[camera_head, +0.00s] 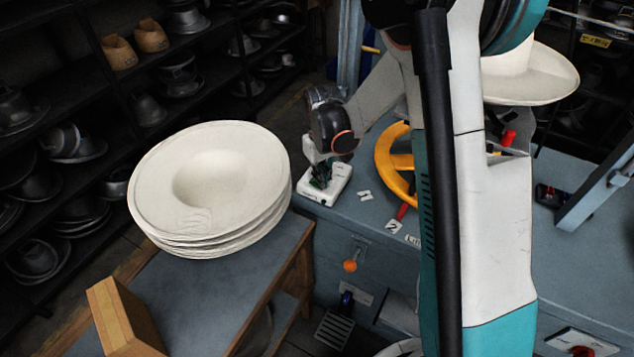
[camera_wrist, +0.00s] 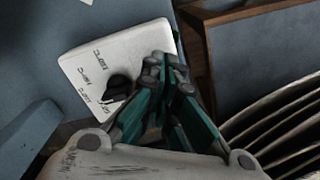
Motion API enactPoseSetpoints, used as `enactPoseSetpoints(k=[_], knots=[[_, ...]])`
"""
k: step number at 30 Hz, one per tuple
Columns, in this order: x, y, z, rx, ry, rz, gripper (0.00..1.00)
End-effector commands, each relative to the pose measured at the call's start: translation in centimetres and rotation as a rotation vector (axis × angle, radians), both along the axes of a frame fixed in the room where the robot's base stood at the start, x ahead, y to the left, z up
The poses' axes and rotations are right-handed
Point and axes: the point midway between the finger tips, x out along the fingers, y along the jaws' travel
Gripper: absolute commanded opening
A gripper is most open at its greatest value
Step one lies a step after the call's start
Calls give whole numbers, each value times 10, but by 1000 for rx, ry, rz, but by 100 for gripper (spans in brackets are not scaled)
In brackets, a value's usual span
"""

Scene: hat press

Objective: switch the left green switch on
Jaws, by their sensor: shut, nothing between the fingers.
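A white switch box (camera_head: 340,177) sits on the blue-grey press table, and it fills the upper left of the wrist view (camera_wrist: 88,58). In the wrist view a dark switch knob (camera_wrist: 117,86) stands on the box, left of my fingers, beside small printed labels. Its green colour does not show clearly, and any second switch is hidden by my fingers. My gripper (camera_head: 321,178) points down at the box; its dark green fingers also show in the wrist view (camera_wrist: 167,70), shut and empty, over the box's right part. I cannot tell whether they touch it.
A stack of cream hat blanks (camera_head: 215,185) lies on a side table (camera_head: 240,285) left of the box. A yellow handwheel (camera_head: 390,160) and a red-handled lever (camera_head: 402,211) are close on the right. A wooden block (camera_head: 125,320) stands at the front left.

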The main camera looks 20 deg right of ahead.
Motion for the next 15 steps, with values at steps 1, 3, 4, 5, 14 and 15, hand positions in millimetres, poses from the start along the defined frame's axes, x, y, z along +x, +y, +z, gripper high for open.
enactPoseSetpoints(k=[1, 3, 4, 5, 14, 15], knots=[[0, 0, 5, 0, 0, 0, 0], [0, 0, 11, 0, 0, 0, 0], [0, 0, 13, 0, 0, 0, 0], [0, 0, 15, 0, 0, 0, 0], [0, 0, 37, 0, 0, 0, 0], [0, 0, 40, 0, 0, 0, 0]])
